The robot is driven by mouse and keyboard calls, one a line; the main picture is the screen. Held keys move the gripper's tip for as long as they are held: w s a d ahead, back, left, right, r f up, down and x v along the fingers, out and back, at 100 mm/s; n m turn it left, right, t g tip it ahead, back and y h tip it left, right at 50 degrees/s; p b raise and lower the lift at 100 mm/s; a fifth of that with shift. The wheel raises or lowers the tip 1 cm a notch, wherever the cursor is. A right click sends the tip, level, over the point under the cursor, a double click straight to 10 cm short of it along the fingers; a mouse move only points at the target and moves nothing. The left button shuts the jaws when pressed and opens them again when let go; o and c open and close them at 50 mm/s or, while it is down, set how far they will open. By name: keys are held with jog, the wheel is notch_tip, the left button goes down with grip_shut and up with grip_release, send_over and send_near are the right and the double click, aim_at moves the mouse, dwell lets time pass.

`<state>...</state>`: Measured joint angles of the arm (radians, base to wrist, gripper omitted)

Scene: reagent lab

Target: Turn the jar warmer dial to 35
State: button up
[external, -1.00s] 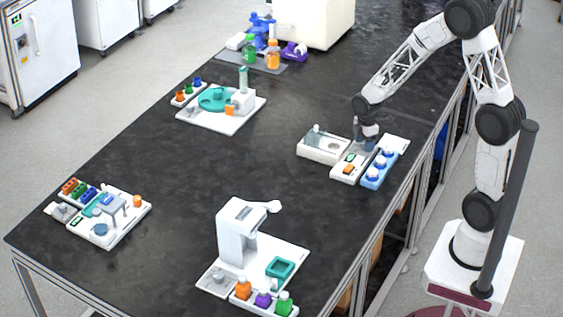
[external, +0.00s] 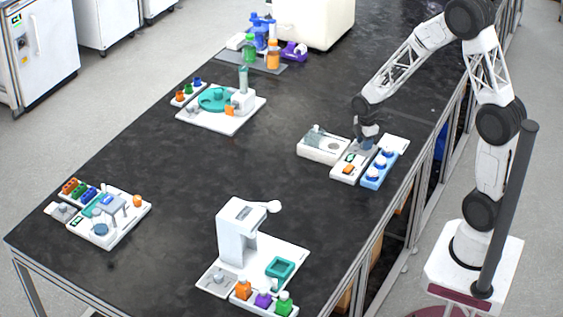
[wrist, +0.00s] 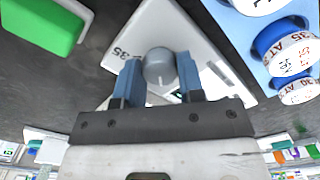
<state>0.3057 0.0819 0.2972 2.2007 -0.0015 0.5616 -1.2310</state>
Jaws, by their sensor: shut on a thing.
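The jar warmer is a white unit (external: 341,176) with a small green display, near the right edge of the bench in the external view. In the wrist view its white panel (wrist: 199,35) carries a grey round dial (wrist: 158,66). A printed "35" shows on the panel just left of the dial. My gripper (wrist: 160,78) has its two blue fingers on either side of the dial and is shut on it. In the external view my gripper (external: 367,144) is low over the back of the warmer and hides the dial. I cannot read the dial's pointer.
A blue rack (external: 374,182) of blue-and-white jars stands close on the right; it also shows in the wrist view (wrist: 236,32). A white box (external: 311,155) stands close on the left. The middle of the bench is clear.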

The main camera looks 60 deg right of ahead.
jog(key=m, duration=0.9)
jog(key=shift+m, duration=0.3)
jog(key=m, duration=0.4)
jog(key=shift+m, duration=0.3)
jog(key=m, duration=0.4)
jog(key=shift+d+m, duration=0.1)
jog(key=shift+m, duration=0.3)
jog(key=o, duration=0.9)
jog(key=shift+r, duration=0.1)
jog(key=shift+r, duration=3.8)
